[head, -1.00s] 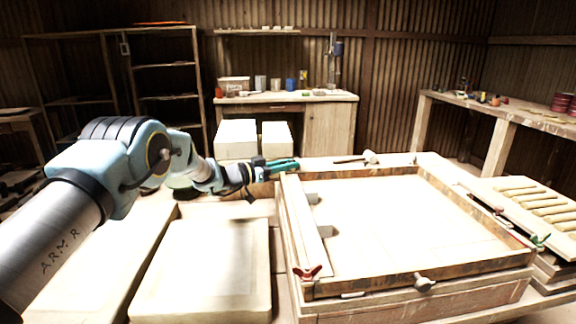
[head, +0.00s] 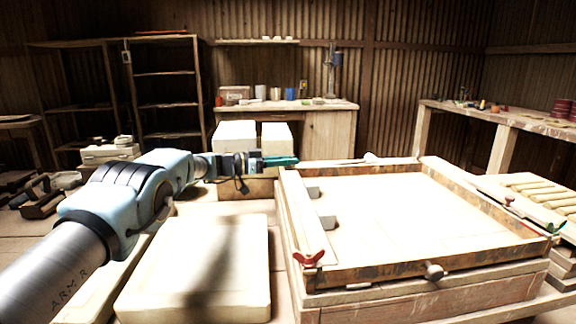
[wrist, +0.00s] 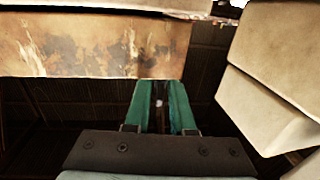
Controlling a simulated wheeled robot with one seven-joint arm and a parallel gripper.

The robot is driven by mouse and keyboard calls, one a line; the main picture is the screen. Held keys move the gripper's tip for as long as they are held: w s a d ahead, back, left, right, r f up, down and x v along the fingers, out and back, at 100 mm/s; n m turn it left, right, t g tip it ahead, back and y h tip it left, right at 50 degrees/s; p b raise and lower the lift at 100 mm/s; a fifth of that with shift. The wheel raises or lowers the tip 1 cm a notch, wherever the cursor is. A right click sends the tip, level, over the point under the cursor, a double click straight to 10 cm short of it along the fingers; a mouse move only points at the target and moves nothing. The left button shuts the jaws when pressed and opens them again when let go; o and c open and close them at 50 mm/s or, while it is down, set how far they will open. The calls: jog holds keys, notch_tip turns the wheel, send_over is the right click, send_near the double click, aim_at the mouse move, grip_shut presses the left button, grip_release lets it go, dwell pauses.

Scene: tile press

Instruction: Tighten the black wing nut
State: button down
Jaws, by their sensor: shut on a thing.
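My gripper (head: 280,161) has green fingers and is at the far left corner of the wooden press frame (head: 390,271). In the wrist view, its fingers (wrist: 160,88) point at the frame's rusty, stained side (wrist: 95,45) and are close together. A small dark thing, which I take to be the black wing nut, is between them, mostly hidden by the fingers. In the head view the gripper hides that spot. A red wing nut (head: 308,259) is at the near left corner and a green one (head: 551,228) at the right corner.
Pale slabs (head: 200,268) lie left of the frame, below my arm. Two grey blocks (head: 327,221) sit inside its left side. A mallet (head: 370,157) lies at its far edge. A rack of rods (head: 545,195) stands at the right. Pale blocks (wrist: 262,75) are close right of my fingers.

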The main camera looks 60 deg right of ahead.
jog(key=shift+r, duration=0.15)
jog(key=c, duration=0.8)
grip_release()
jog(key=shift+o, duration=0.2)
jog(key=b+v, duration=0.1)
jog(key=v, duration=0.9)
jog(key=shift+w+a, duration=0.3)
